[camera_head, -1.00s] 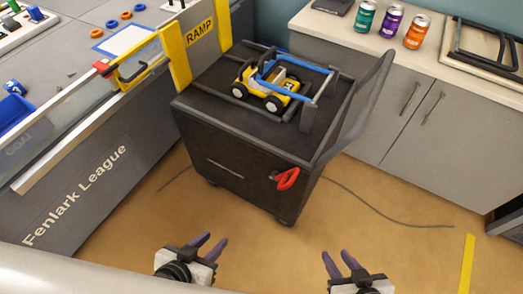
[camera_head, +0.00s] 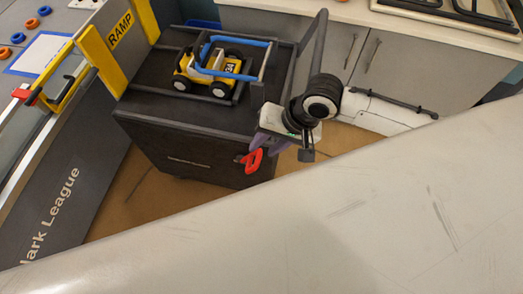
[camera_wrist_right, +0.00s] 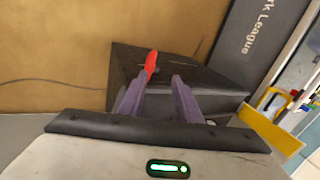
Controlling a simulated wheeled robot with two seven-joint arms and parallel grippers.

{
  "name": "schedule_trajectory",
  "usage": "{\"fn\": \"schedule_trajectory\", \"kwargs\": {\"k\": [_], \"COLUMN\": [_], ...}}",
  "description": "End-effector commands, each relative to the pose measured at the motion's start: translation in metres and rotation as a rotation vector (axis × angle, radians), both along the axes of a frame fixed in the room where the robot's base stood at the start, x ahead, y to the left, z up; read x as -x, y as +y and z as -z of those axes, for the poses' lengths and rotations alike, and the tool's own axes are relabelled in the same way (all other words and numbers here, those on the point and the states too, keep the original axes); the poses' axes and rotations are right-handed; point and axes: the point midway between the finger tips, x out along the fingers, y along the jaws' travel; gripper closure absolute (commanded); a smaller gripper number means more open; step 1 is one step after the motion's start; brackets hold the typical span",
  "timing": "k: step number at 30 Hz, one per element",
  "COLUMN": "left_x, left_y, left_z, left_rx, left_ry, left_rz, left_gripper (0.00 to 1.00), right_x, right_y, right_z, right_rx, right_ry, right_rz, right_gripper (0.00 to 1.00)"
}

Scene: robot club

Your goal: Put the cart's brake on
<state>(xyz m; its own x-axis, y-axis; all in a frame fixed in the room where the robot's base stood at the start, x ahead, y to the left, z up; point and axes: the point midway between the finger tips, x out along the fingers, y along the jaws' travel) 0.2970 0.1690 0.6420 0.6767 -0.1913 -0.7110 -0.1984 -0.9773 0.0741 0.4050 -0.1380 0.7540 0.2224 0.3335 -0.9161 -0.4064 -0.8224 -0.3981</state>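The dark cart (camera_head: 175,135) stands beside the ramp, with a yellow toy car (camera_head: 210,75) and a blue frame on its top. A red brake lever (camera_head: 252,160) sticks out low at the right of the cart's front face. My right gripper (camera_head: 268,144) is right by the lever, at the cart's front right corner. In the right wrist view its purple fingers (camera_wrist_right: 154,85) are apart, and the red lever (camera_wrist_right: 151,65) shows just beyond them, nearer the left finger. I cannot tell whether they touch. My left gripper is out of view.
The Fenlark League table (camera_head: 60,190) and yellow ramp (camera_head: 122,35) stand close on the cart's left. Grey cabinets (camera_head: 390,60) stand behind on the right. A little floor (camera_head: 140,200) shows between table and cart.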

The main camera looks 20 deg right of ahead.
Motion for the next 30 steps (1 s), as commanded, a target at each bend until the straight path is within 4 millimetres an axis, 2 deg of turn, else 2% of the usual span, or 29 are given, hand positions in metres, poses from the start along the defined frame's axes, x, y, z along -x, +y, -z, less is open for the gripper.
{"fn": "schedule_trajectory", "kwargs": {"k": [1,3,7,11,21,25,30], "left_x": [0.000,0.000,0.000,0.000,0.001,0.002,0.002], "left_y": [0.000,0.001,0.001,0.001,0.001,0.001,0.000], "left_z": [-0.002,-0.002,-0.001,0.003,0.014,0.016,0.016], "left_rx": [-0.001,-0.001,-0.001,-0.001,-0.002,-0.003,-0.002], "left_ry": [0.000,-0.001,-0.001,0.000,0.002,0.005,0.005], "left_rz": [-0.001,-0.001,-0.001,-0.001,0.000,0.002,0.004], "left_gripper": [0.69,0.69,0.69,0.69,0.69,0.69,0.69], "right_x": [-0.003,-0.002,-0.003,-0.005,-0.016,-0.019,-0.020], "right_y": [-0.011,-0.019,-0.025,-0.019,-0.003,0.001,0.003], "right_z": [-0.007,-0.010,-0.007,0.010,0.068,0.080,0.085], "right_rx": [0.022,0.037,0.051,0.048,0.047,0.048,0.048], "right_ry": [0.026,0.059,0.087,0.089,0.084,0.084,0.082], "right_rz": [0.035,0.075,0.107,0.110,0.108,0.107,0.106], "right_gripper": [0.69,0.69,0.69,0.69,0.69,0.69,0.69]}}
